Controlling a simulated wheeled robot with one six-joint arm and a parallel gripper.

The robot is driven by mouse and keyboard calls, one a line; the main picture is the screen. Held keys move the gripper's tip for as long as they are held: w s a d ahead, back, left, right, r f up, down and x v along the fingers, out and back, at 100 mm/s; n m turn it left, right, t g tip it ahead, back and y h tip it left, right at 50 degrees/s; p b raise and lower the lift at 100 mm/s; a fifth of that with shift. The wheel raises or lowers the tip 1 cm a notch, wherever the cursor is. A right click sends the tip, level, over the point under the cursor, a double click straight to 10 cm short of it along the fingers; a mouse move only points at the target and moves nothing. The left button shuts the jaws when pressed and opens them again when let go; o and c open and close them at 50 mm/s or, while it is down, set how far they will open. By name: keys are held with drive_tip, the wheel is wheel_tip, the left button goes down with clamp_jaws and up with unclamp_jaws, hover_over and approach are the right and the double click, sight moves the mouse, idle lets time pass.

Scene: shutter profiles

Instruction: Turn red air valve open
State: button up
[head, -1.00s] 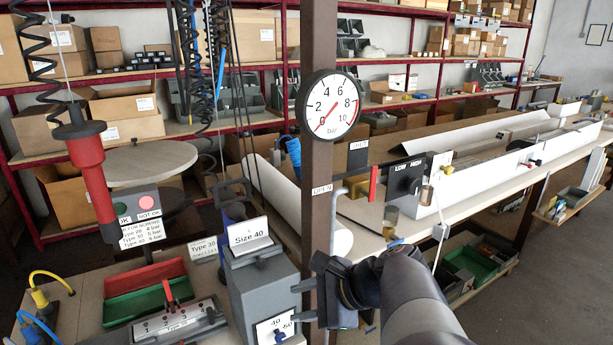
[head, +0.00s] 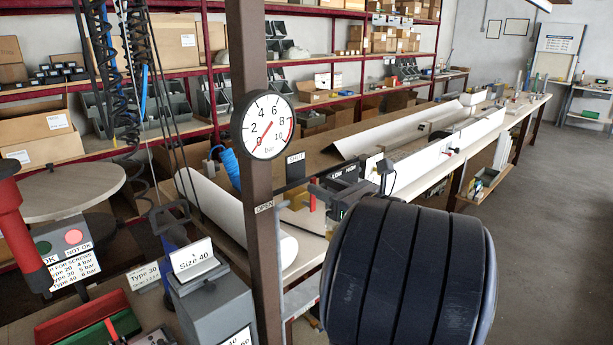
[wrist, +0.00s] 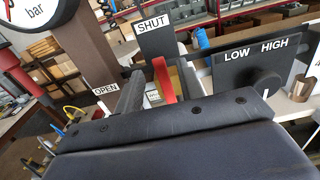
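The red air valve handle (wrist: 164,84) stands upright in the wrist view, between the two grey fingers of my gripper (wrist: 160,74). The fingers are apart, with a gap showing beside the handle, so my gripper is open around it. The handle's top is near the SHUT sign (wrist: 152,25), and the OPEN sign (wrist: 106,89) is to its left. In the head view my own arm hides much of this area, and only a bit of red shows near my gripper. The pressure gauge (head: 267,126) has its needle near 0.
The brown post (head: 256,235) carries the gauge close to the left of the valve. The LOW/HIGH knob box (wrist: 262,68) is close to the right. A grey Size 40 block (head: 207,300) stands at the lower left. The floor at right is clear.

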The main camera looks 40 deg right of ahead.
sight(314, 182)
drive_tip(key=w, duration=0.4)
drive_tip(key=w+p, duration=0.1)
drive_tip(key=w, duration=0.1)
drive_tip(key=shift+a, duration=0.25)
clamp_jaws()
idle(0.3)
